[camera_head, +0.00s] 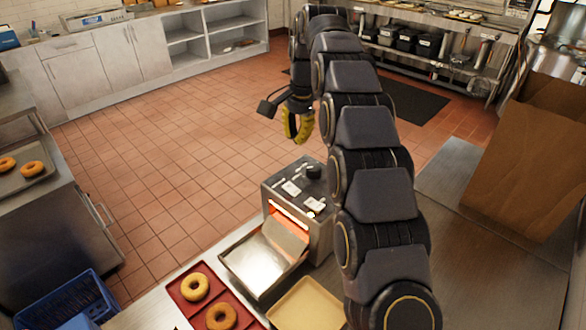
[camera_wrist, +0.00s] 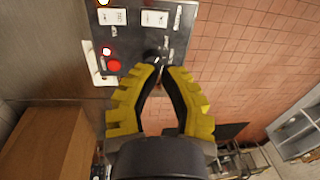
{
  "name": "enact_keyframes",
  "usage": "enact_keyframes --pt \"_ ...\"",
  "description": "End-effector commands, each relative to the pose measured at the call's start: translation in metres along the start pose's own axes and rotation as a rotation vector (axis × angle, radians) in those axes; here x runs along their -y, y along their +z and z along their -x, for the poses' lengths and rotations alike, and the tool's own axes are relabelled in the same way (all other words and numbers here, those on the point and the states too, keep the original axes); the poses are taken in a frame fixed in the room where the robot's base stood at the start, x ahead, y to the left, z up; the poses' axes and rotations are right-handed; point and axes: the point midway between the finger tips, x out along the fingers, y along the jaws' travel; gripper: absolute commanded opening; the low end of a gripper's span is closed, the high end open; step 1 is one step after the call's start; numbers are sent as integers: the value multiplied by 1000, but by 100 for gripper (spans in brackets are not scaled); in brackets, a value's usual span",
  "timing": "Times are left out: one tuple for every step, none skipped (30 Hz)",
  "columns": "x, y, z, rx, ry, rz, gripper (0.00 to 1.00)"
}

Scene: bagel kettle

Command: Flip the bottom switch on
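The toaster oven-like machine (camera_head: 322,225) has a dark control panel with a black knob (camera_head: 314,172) and two white switch plates, one of them a switch (camera_head: 291,188). In the wrist view, one white switch (camera_wrist: 112,17) is at the top left and the other switch (camera_wrist: 153,18) is right of it. Their on or off positions are too small to tell. A red button (camera_wrist: 113,66) and lit indicators show there. My gripper (camera_head: 298,126) is above and behind the machine, apart from it.
The machine's opening glows orange above a metal chute (camera_head: 262,260). A red tray (camera_head: 205,300) with bagels and a beige tray (camera_head: 308,306) stand in front. A brown box (camera_head: 525,165) stands on the counter at right. Open tiled floor lies behind.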

Motion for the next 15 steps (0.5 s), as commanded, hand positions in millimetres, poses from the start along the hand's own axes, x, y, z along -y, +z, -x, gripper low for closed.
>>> enact_keyframes --pt "1 0 0 0 0 -1 0" --pt "1 0 0 1 0 -1 0" --pt "0 0 0 0 0 -1 0" --pt "0 0 0 0 0 -1 0" --pt "0 0 0 0 0 -1 0" --pt "0 0 0 0 0 0 0" --pt "0 0 0 0 0 0 0" --pt "0 0 0 0 0 0 0" --pt "0 0 -1 0 0 0 0" --pt "0 0 -2 1 0 0 0" --pt "0 0 -4 1 1 0 0" --pt "0 0 -7 1 1 0 0" --pt "0 0 -10 1 1 0 0" --pt "0 0 -14 1 1 0 0" --pt "0 0 -20 2 3 0 0"
